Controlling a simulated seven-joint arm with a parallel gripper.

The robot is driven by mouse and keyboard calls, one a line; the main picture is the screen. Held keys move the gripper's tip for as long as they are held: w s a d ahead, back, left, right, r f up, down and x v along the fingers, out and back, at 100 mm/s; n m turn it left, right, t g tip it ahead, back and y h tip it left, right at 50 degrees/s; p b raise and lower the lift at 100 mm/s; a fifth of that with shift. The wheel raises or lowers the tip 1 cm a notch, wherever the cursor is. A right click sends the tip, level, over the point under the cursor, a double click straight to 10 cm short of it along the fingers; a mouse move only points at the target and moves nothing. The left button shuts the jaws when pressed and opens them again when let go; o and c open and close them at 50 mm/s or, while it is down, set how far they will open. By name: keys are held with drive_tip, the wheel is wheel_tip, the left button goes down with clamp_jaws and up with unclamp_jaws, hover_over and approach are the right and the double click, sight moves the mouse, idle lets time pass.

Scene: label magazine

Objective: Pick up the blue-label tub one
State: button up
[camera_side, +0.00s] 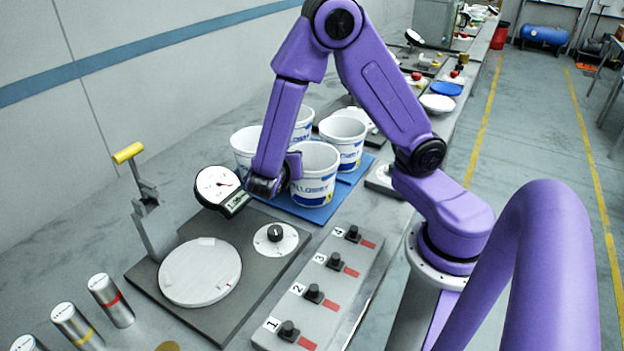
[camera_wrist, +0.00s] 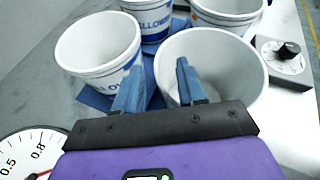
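Several white tubs with blue labels stand upright in a cluster. The nearest tub (camera_side: 316,180) is at the front in the side view and at lower right in the wrist view (camera_wrist: 242,75). Other tubs stand at left (camera_side: 243,140), behind (camera_side: 303,124) and at right (camera_side: 346,135). All labels that show look alike, with blue lettering partly hidden. My gripper (camera_side: 292,166) is at the near tub's left rim. In the wrist view my gripper (camera_wrist: 158,83) has its fingers apart, one over the tub's mouth and one outside its wall. Contact is unclear.
The tubs stand on a blue mat (camera_side: 322,213). A dial gauge (camera_side: 220,188) is close to my gripper's left. A lever press (camera_side: 150,215) with a round plate (camera_side: 200,272) stands in front. A numbered knob panel (camera_side: 318,290) and several metal cylinders (camera_side: 110,299) are nearer the camera.

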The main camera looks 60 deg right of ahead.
drive_tip(key=shift+w+d+f, duration=0.1)
drive_tip(key=shift+d, duration=0.1)
clamp_jaws()
idle(0.3)
